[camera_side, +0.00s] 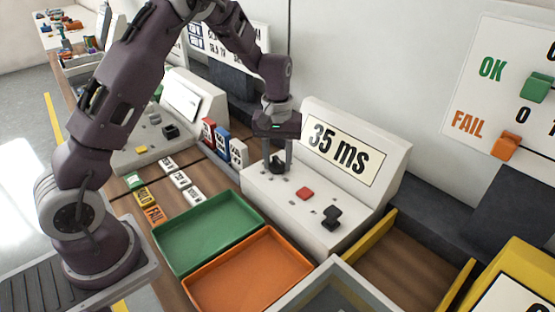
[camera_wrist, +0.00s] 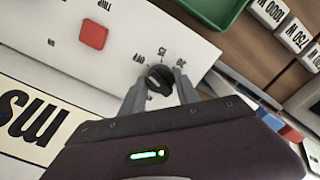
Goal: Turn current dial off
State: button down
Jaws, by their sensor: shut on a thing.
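The current dial is a black knob (camera_wrist: 159,79) on a white sloped control box, with small printed labels around it, one reading OFF, upside down in the wrist view. In the side view the dial (camera_side: 277,167) sits at the box's left part. My gripper (camera_side: 278,160) points down over it, one finger on each side. In the wrist view my gripper (camera_wrist: 160,75) is shut on the dial. Which label the dial points at I cannot tell clearly.
The box has a red button (camera_side: 305,193), a black switch (camera_side: 331,216) and a display (camera_side: 342,151) reading 35 ms. A green tray (camera_side: 207,266) and an orange tray (camera_side: 296,262) lie in front. Small labelled blocks (camera_side: 180,180) stand to the left.

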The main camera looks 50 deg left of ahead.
aim_at(278, 159)
jog(key=shift+n, duration=0.3)
dwell(0.4)
jog(key=c, duration=0.9)
grip_release()
notch_tip(278, 159, up, 7)
jog(key=shift+f, duration=0.1)
jog(key=shift+r, duration=0.35)
jog(key=s+d+r+m+t, duration=0.2)
jog(key=s+d+r, duration=0.1)
jog(key=s+r, duration=0.4)
jog(key=s+d+r+m+t, duration=0.1)
jog(key=s+d+r+m, duration=0.2)
jog(key=s+r, duration=0.4)
jog(key=s+d+f+m+t, duration=0.1)
jog(key=s+m, duration=0.3)
jog(key=s, duration=1)
jog(key=shift+d+f+t, duration=0.35)
jog(key=shift+d+t, duration=0.2)
jog(key=shift+t, duration=0.25)
